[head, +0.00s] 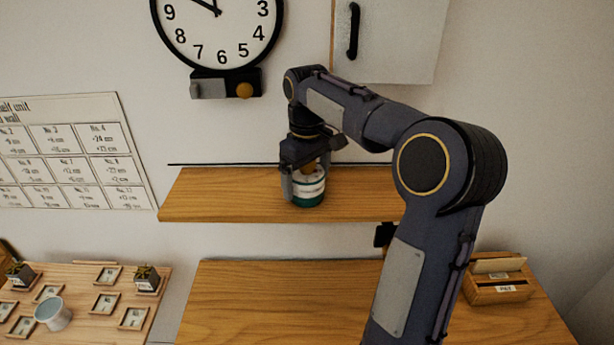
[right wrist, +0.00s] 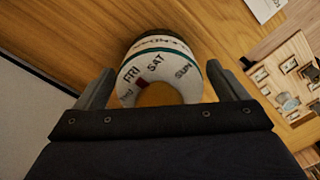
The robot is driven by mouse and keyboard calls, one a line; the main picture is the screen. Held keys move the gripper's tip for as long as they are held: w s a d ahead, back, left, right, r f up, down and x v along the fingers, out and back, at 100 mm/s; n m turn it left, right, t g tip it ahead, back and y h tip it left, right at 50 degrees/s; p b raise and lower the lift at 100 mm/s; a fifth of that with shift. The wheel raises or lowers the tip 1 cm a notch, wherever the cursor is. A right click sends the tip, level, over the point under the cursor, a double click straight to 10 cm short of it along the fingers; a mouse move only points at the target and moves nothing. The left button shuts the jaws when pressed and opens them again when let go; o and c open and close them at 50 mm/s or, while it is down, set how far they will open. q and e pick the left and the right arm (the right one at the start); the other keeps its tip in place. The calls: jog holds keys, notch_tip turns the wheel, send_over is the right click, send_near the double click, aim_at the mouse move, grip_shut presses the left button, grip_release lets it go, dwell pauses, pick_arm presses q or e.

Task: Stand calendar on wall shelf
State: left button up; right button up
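The calendar (head: 309,188) is a round white piece with a dark green band, over the wooden wall shelf (head: 230,195). It looks upright; I cannot tell whether its base touches the board. In the right wrist view the calendar (right wrist: 155,68) shows day names such as FRI and SAT. My left gripper is not in view.
A clock (head: 219,30) and a wall cabinet (head: 390,40) hang above the shelf. Below is a wooden table (head: 290,300) with a card box (head: 497,285) at right. A tray of small frames (head: 85,300) with a cup (head: 53,313) is at left. The shelf's left part is clear.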

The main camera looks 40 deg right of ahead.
notch_tip(320, 180, up, 12)
jog(key=shift+r, duration=0.15)
jog(key=shift+s+a, duration=0.3)
jog(key=s+a+f+m+t+y, duration=0.2)
jog(key=s+a+f+t, duration=0.3)
jog(key=s+a+f, duration=1.4)
jog(key=shift+s+f+m+t+y, duration=0.3)
jog(key=shift+f+m+y, duration=0.1)
jog(key=shift+y, duration=0.5)
notch_tip(320, 180, down, 5)
jog(key=b, duration=0.5)
jog(key=shift+r, duration=0.1)
